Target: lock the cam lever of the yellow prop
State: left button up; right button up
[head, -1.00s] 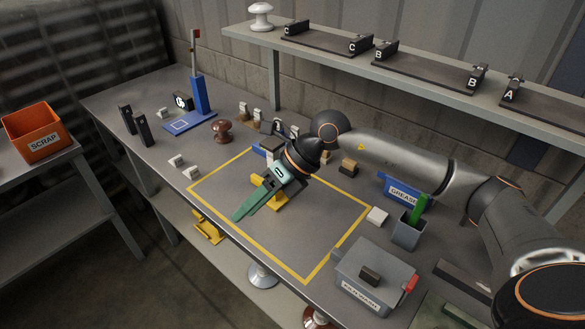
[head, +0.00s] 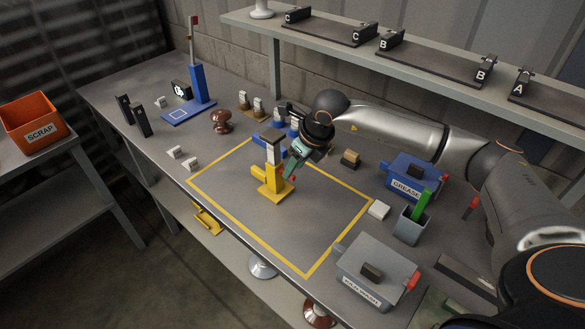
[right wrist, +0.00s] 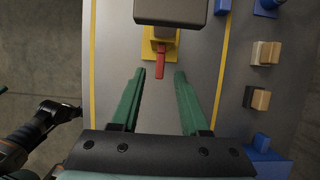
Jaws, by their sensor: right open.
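The yellow prop (head: 273,183) stands upright inside the yellow-lined area of the bench, with a grey, dark-topped head. In the right wrist view its yellow base (right wrist: 153,48) shows partly under the dark grey head (right wrist: 170,12). A red lever (right wrist: 160,62) points from the prop toward my right gripper. My right gripper (right wrist: 159,72) is open and empty, its green fingertips on either side of the lever's line and just short of its end. In the head view the right gripper (head: 290,170) is right beside the prop. Part of another arm of mine shows at the left of the wrist view; its jaws are unclear.
A blue grease box (head: 412,178), a grey cup (head: 411,226) and a grey lidded box (head: 374,275) stand to the right. A brown insulator (head: 221,122) and a blue stand (head: 197,90) are behind left. The marked area's front is clear.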

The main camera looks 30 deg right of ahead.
jog(key=shift+x, duration=1.15)
grip_shut()
